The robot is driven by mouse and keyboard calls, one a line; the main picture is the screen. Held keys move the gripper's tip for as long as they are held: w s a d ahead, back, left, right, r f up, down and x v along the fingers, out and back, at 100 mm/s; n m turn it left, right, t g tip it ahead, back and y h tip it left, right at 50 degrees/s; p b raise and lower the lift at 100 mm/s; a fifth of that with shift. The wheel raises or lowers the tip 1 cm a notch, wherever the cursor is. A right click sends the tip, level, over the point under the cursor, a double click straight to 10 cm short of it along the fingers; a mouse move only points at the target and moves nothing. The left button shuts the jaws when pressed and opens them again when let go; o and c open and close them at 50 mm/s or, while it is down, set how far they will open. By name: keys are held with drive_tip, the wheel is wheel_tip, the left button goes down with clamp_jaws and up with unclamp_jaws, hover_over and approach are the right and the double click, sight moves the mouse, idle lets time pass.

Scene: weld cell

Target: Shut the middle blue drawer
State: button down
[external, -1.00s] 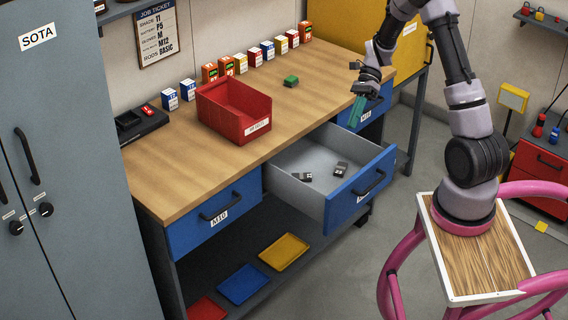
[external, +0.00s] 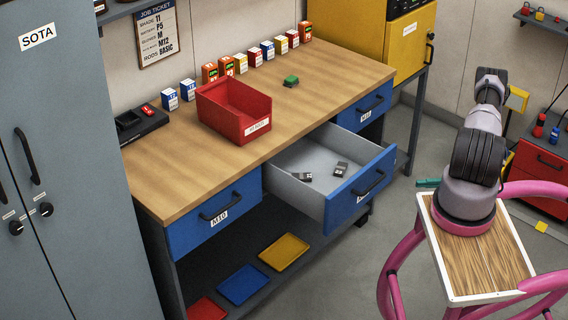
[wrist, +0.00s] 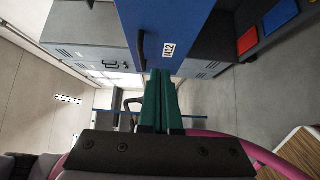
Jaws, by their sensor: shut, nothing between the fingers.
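The middle blue drawer (external: 360,190) is pulled out from the bench, between two closed blue drawers. Its grey inside holds small dark items (external: 341,169), and a black handle is on its front. In the wrist view a large blue drawer front (wrist: 178,18) labelled M12 stands ahead, with a black handle (wrist: 141,50). My gripper (external: 428,183) is low, to the right of the open drawer's front and apart from it in the external view; the arm partly hides it. Its green fingers (wrist: 160,74) are shut and empty, pointing at the lower part of the blue front.
The left drawer (external: 215,212) and right drawer (external: 366,105) are closed. A red bin (external: 233,113) and a green item (external: 291,81) stand on the bench top (external: 180,170). Trays lie on the shelf below. Clear floor (external: 400,215) lies between the drawer and my base.

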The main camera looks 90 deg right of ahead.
approach(375, 179)
drive_tip(key=w+a, duration=0.3)
drive_tip(key=w+d, duration=0.2)
drive_tip(key=d, duration=0.1)
drive_tip(key=shift+w+d+f, duration=0.1)
drive_tip(key=shift+w+f, duration=0.1)
drive_tip(key=shift+w, duration=0.05)
drive_tip(key=shift+w+d, duration=0.1)
drive_tip(key=w+d, duration=1.8)
drive_tip(key=shift+w+d, duration=0.15)
drive_tip(key=shift+w, duration=0.05)
drive_tip(key=shift+w+d, duration=0.45)
drive_tip(key=shift+d, duration=0.05)
drive_tip(key=shift+w+d+r, duration=0.1)
drive_tip(key=shift+d+r, duration=0.05)
drive_tip(key=shift+w, duration=0.1)
